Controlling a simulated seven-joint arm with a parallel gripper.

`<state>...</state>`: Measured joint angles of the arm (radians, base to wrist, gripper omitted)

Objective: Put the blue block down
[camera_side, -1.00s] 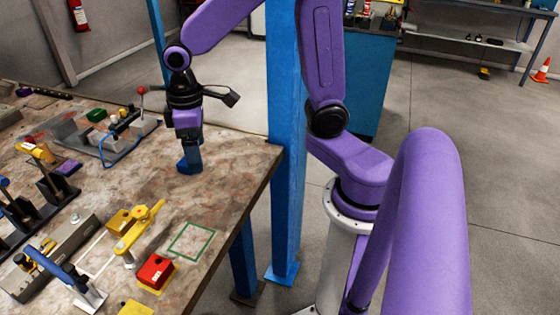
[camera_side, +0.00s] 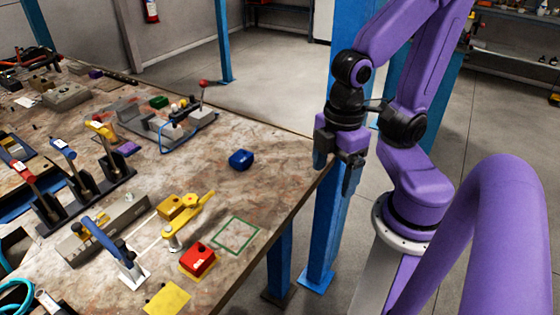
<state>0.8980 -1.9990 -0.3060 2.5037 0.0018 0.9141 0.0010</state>
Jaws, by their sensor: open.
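The blue block (camera_side: 241,159) lies on the tabletop (camera_side: 275,190), toward the far right part of the table, with nothing holding it. My gripper (camera_side: 335,172) is open and empty. In the picture it is right of the block and well apart from it, at the table's right edge beside the blue post. A green outlined square (camera_side: 236,235) is marked on the table, nearer the camera than the block, and is empty.
A yellow clamp (camera_side: 189,214), a blue-handled clamp (camera_side: 117,248) and a fixture (camera_side: 165,122) with a red-knobbed lever stand on the table. A blue post (camera_side: 330,225) rises beside the table's right edge.

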